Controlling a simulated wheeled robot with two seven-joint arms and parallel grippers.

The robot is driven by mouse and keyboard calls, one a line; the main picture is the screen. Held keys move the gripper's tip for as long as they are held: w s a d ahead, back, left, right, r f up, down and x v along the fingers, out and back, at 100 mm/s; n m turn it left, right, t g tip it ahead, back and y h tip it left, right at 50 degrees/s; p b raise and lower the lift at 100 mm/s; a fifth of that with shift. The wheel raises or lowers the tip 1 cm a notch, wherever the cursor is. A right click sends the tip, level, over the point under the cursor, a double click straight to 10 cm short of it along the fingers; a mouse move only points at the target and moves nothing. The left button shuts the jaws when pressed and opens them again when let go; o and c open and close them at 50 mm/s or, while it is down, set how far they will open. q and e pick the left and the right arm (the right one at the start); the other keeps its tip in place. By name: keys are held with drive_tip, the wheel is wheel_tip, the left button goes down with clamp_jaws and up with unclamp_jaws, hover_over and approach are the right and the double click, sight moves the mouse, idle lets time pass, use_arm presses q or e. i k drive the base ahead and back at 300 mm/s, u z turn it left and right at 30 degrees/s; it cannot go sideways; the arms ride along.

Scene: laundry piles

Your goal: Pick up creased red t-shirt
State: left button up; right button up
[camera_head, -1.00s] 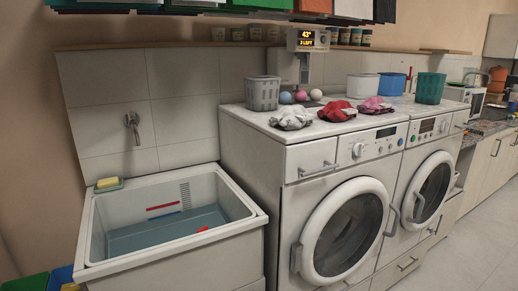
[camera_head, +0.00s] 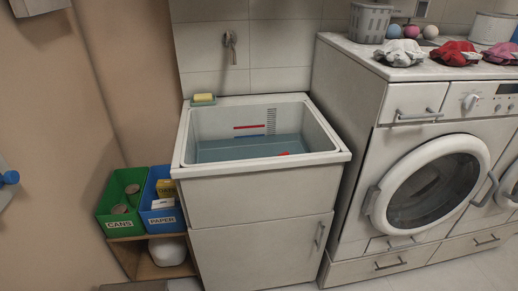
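A crumpled red t-shirt (camera_head: 455,53) lies on top of the washing machine (camera_head: 440,150), near the upper right of the head view. A crumpled white and grey garment (camera_head: 404,53) lies to its left. A pink and red garment (camera_head: 503,52) lies to its right, partly cut off by the picture edge. Neither of my grippers shows in the view.
A sink (camera_head: 265,163) with water stands left of the washing machine. A green bin marked CANS (camera_head: 120,225) and a blue bin marked PAPER (camera_head: 163,222) stand left of it. A grey basket (camera_head: 371,22) and several balls (camera_head: 412,31) sit behind the garments.

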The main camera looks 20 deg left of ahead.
sight(453, 53)
drive_tip(key=z, duration=1.95)
drive_tip(key=i, duration=2.9)
drive_tip(key=u, duration=3.75)
